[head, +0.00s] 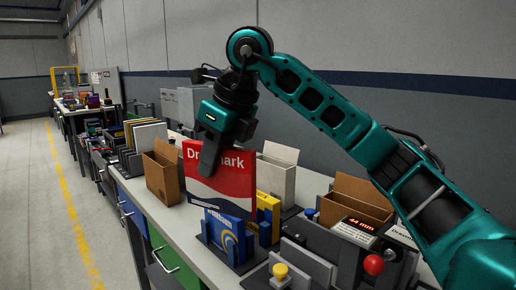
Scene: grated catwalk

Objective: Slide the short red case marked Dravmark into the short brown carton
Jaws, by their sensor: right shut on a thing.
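My right gripper (210,166) reaches down from above and is shut on the red case (230,185). The red case has white lettering that reads as Dravmark, partly covered by my finger, and a pale wave along its lower part. It is upright, above or behind the blue case; I cannot tell whether it touches the worktop. One open brown carton (162,178) stands just left of the red case. Another open brown carton (350,211) stands at the right, partly behind my arm. I cannot tell for sure which is the short one. My left gripper is out of view.
A white open carton (277,184) stands behind the red case. A blue case (229,233) and a yellow case (268,208) stand in holders in front. A panel with a red knob (373,264) and a yellow button (280,271) are near the front right.

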